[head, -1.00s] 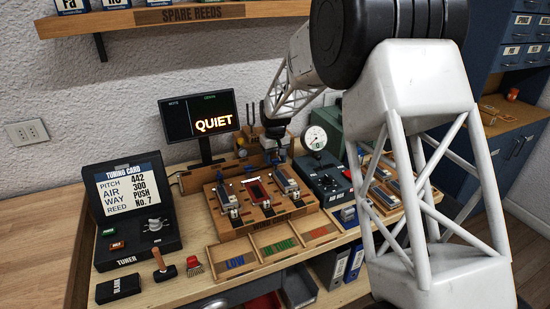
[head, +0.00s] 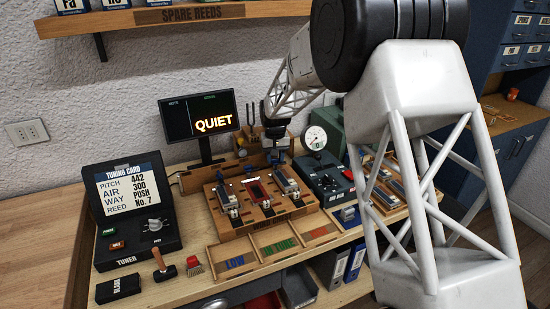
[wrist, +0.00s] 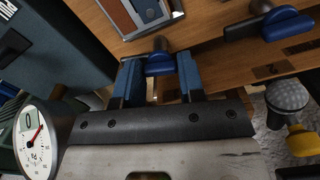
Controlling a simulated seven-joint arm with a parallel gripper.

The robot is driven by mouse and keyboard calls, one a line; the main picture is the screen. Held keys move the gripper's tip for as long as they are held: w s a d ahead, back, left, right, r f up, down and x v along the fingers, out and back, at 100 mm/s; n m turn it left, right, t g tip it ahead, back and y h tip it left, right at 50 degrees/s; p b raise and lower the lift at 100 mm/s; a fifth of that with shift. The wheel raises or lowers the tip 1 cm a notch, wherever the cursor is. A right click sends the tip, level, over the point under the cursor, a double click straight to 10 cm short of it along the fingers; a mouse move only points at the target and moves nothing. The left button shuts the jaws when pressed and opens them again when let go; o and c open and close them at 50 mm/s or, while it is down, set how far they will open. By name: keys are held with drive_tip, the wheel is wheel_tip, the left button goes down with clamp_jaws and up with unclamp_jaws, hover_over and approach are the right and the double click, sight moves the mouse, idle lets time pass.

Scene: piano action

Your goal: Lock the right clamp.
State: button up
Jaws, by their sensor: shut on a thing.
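The right clamp's blue handle (wrist: 160,63) sits between the two blue fingers of my gripper (wrist: 160,78) in the wrist view, and the gripper is shut on it. The left clamp's blue handle (wrist: 284,22) is apart, at the upper right of the wrist view. In the head view my gripper (head: 273,157) is low at the back right of the wooden wind chest (head: 235,229). My gripper hides most of the right clamp there. I cannot tell how far the clamp is turned.
A round dial gauge (head: 316,138) stands close to the right of my gripper. A screen (head: 198,114) reading QUIET stands behind on the left. A tuner (head: 134,225) and a tray with compartments (head: 237,261) are in front. A round grey head (wrist: 287,95) is near the wrist.

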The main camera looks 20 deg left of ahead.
drive_tip(key=m, duration=0.4)
drive_tip(key=shift+m, duration=0.3)
drive_tip(key=m, duration=0.3)
drive_tip(key=shift+m, duration=0.3)
drive_tip(key=m, duration=0.7)
drive_tip(key=o, duration=0.9)
drive_tip(key=shift+o, duration=0.2)
drive_tip(key=shift+r, duration=0.1)
drive_tip(key=shift+r, duration=3.85)
